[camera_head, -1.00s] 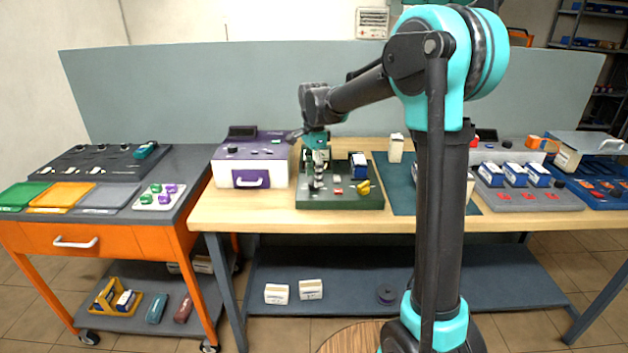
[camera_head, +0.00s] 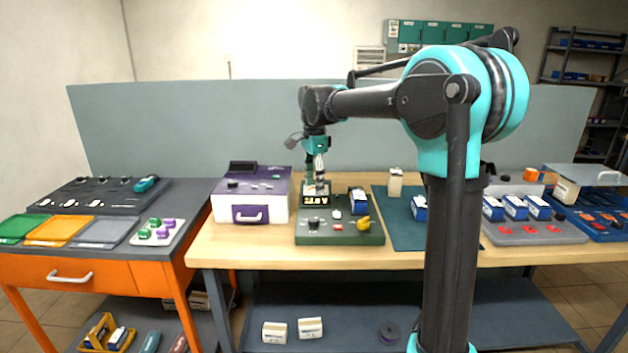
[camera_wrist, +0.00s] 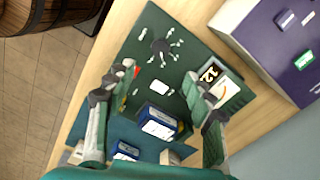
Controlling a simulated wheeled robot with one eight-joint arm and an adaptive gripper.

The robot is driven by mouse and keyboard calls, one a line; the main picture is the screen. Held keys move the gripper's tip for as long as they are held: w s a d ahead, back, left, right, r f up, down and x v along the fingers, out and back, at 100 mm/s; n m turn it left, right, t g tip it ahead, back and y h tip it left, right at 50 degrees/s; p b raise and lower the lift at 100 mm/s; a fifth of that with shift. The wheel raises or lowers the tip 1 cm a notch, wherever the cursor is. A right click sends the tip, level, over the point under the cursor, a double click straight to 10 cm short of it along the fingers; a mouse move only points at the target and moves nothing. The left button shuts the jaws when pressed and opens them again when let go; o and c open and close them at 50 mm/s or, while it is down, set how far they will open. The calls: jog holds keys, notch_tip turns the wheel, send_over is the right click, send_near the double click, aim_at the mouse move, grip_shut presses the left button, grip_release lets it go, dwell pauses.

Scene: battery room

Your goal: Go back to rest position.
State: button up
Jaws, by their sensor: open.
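My gripper (camera_head: 317,183) is open above the back of a dark green board (camera_head: 348,239) on the wooden table. The wrist view shows its two fingers spread (camera_wrist: 160,78) with nothing held between them. The board carries a dark knob (camera_head: 314,223), a red switch (camera_head: 338,227), a yellow handle (camera_head: 363,222), a blue and white box (camera_head: 357,202) and a small display (camera_head: 315,200) with light characters. The fingertips appear just behind or above the display; the exact gap cannot be told.
A purple and white case (camera_head: 253,198) stands left of the board. A blue-green mat (camera_head: 401,238) with a white container (camera_head: 395,181) lies right. A grey rack of blue-white boxes (camera_head: 535,235) is farther right. A grey panel (camera_head: 200,120) stands behind the table.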

jog(key=s+d+f+n, duration=0.2)
jog(key=s+d+f, duration=0.1)
jog(key=d, duration=0.1)
jog(key=s+d+f+n+t, duration=0.1)
jog(key=s+d+f+n, duration=0.1)
jog(key=s+d+f, duration=0.1)
jog(key=s+d+f+n+t, duration=0.1)
jog(key=s+d+f+n, duration=0.1)
jog(key=s+d+f, duration=0.2)
jog(key=shift+s+d+f, duration=0.1)
jog(key=shift+s+d, duration=0.15)
jog(key=shift+d, duration=0.2)
jog(key=s+d+f+n+t, duration=0.1)
jog(key=s+d+f+n, duration=0.2)
jog(key=s+f, duration=0.3)
jog(key=s+d+f+n+t, duration=0.1)
jog(key=s+d+f+n, duration=0.3)
jog(key=s, duration=0.6)
notch_tip(320, 180, down, 2)
jog(key=shift+d+f, duration=0.1)
jog(key=shift+d, duration=0.3)
jog(key=shift+w, duration=0.1)
